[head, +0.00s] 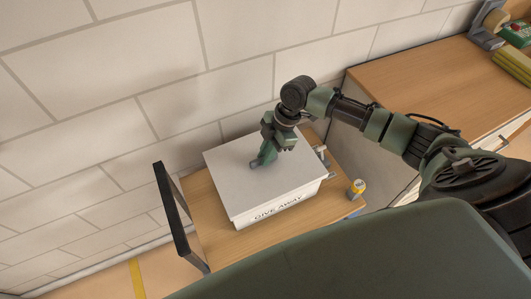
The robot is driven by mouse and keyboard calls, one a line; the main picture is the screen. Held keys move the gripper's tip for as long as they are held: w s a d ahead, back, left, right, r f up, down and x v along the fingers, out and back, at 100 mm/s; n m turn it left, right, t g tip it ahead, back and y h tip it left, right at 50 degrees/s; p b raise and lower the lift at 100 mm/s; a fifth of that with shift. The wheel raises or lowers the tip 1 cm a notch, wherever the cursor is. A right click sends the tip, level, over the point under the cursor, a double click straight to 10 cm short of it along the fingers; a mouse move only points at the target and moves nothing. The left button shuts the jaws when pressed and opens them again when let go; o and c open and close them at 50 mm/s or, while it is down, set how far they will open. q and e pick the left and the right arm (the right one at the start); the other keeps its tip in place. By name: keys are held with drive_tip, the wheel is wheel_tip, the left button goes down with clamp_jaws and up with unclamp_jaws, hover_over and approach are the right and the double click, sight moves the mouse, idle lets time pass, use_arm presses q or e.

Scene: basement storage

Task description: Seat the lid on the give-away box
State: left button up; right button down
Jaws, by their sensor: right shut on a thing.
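The give-away box (284,207) is white with "GIVE AWAY" in dark letters on its front, and stands on a small wooden-topped cart. The flat, pale grey-white lid (236,178) covers the top of the box, roughly lined up with it. I cannot tell whether its rim is fully down all around. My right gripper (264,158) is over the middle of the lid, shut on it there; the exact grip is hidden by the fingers. My left gripper is not in view.
The wooden cart top (221,243) has a black handle frame (178,218) on its left. A small yellow-topped container (356,188) stands right of the box. A wooden counter (430,82) is at right, with items in its far corner. A block wall (110,90) is close behind.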

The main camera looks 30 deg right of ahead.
drive_tip(key=c, duration=1.4)
unclamp_jaws()
drive_tip(key=shift+o, duration=0.2)
wheel_tip(320, 180, up, 7)
drive_tip(key=p, duration=0.7)
